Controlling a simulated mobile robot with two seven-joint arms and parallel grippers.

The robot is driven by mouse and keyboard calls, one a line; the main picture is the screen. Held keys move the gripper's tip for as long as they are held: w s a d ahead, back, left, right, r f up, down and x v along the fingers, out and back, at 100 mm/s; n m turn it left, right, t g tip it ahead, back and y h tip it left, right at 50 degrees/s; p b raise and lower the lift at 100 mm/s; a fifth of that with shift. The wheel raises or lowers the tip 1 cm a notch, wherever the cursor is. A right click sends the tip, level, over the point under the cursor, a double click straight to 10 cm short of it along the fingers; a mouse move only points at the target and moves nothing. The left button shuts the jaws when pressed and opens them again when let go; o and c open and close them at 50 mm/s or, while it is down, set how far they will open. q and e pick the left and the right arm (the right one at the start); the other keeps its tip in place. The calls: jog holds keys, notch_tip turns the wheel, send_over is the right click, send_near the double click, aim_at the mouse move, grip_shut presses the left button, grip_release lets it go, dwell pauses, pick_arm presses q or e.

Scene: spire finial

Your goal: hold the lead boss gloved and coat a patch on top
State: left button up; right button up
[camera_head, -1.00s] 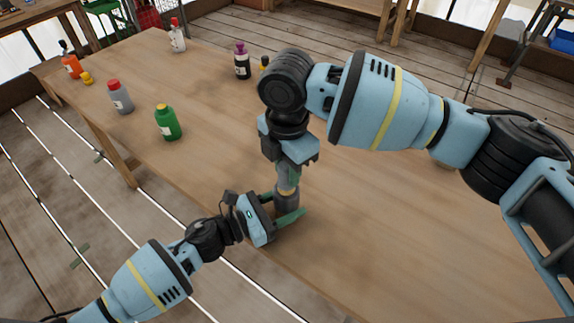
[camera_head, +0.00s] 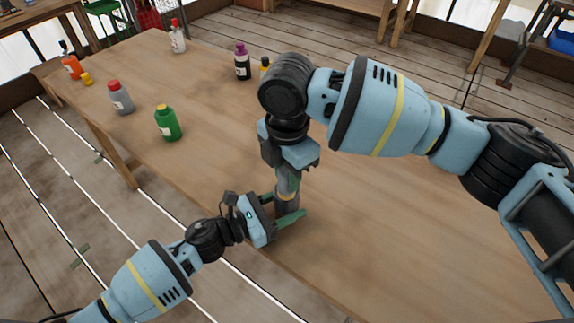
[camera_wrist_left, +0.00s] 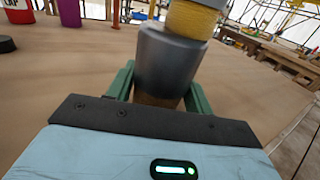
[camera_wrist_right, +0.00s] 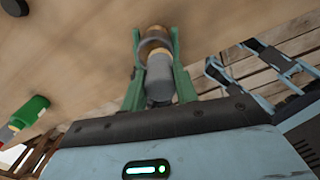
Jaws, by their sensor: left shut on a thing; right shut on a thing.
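The lead boss (camera_head: 287,206) is a grey, roughly cylindrical piece low over the table's near side. In the left wrist view the boss (camera_wrist_left: 168,62) stands upright between green fingers, with a brown lower part. My left gripper (camera_head: 285,212) is shut around it. My right gripper (camera_head: 288,180) is above the boss and points down, shut on a grey cylindrical tool (camera_wrist_right: 159,82) with a yellow band. The tool's yellow part (camera_wrist_left: 193,18) is over the boss top in the left wrist view. I cannot tell whether they touch.
On the table (camera_head: 400,230) stand a green bottle (camera_head: 168,124), a grey bottle with a red cap (camera_head: 120,98), a dark bottle with a purple cap (camera_head: 242,65) and several others toward the far left. The table's right half looks clear apart from my arm.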

dwell(0.3)
jog(key=shift+w+f, duration=0.1)
jog(key=shift+w, duration=0.9)
jog(key=shift+s, duration=0.15)
jog(key=shift+s, duration=1)
jog(key=shift+w, duration=0.1)
jog(key=shift+w, duration=1.05)
jog(key=shift+s, duration=0.1)
